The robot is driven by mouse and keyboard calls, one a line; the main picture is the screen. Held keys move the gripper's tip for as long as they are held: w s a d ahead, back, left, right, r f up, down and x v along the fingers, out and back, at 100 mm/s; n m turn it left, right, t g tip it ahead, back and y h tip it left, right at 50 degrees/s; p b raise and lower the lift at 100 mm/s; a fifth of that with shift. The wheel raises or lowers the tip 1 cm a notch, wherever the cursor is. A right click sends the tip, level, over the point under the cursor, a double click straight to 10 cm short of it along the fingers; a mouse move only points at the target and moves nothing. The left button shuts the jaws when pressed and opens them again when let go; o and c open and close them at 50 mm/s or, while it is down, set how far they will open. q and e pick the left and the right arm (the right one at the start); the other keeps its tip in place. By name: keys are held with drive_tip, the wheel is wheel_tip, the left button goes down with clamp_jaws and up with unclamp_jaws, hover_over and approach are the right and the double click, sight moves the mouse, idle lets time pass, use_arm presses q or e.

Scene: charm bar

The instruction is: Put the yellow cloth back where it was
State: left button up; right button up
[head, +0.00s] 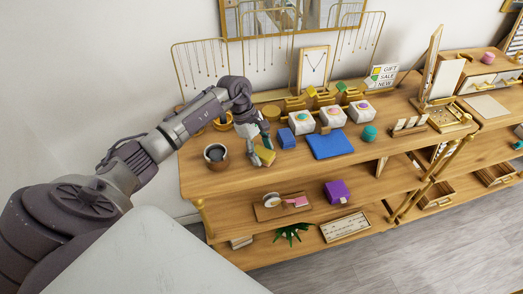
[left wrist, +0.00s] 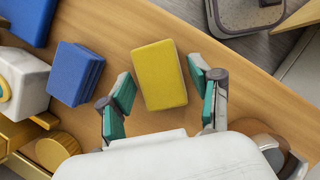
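The yellow cloth (head: 265,156) is a folded block at the front edge of the wooden counter. It also shows in the left wrist view (left wrist: 158,75), where it lies lengthwise between my fingers. My left gripper (head: 259,150) is over the cloth from above. In the left wrist view its green-padded fingers (left wrist: 160,80) are spread on either side of the cloth, with a gap visible on each side. Whether the cloth touches the counter fully cannot be told. My right gripper is in neither view.
A folded blue cloth (head: 287,138) lies right of the yellow one, beside a blue mat (head: 331,145). A brown pot (head: 216,162) stands to the left. White display blocks (head: 302,122) stand behind. Shelves below hold a purple box (head: 337,192).

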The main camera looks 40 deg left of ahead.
use_arm(q)
drive_tip(key=shift+r, duration=0.1)
drive_tip(key=shift+r+p, duration=0.2)
drive_tip(key=shift+p, duration=0.1)
drive_tip(key=b+v, duration=0.4)
drive_tip(key=v, duration=0.7)
drive_tip(key=shift+a+r, duration=0.2)
drive_tip(key=shift+r, duration=0.15)
